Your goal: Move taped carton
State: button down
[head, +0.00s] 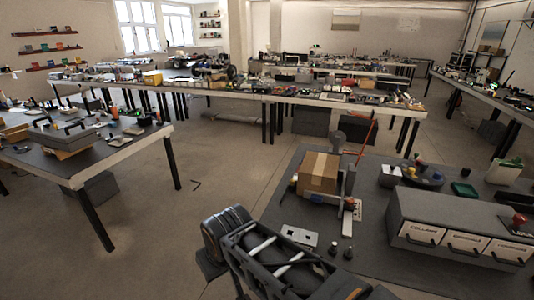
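The taped carton (318,168) is a brown cardboard box with a lighter strip of tape over its top. It sits near the far left part of the dark-topped table (300,210) at the right. A grey upright piece (350,183) stands close against its right side. My black arm crosses the bottom of the head view, nearer than the carton and clear of it. The fingers of my gripper cannot be made out in this view.
A grey drawer unit (455,230) with white labelled fronts stands on the table's right. An orange rod (366,138) rises behind the carton. A white plate (299,236) and small dark knobs (340,250) lie in front. Open floor (215,165) lies left.

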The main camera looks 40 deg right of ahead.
aim_at(318, 172)
jog(key=u, duration=0.15)
jog(key=i, duration=1.75)
jog(key=z, duration=0.5)
jog(key=i, duration=0.9)
jog(key=z, duration=1.5)
jog(key=i, duration=0.75)
jog(key=z, duration=0.6)
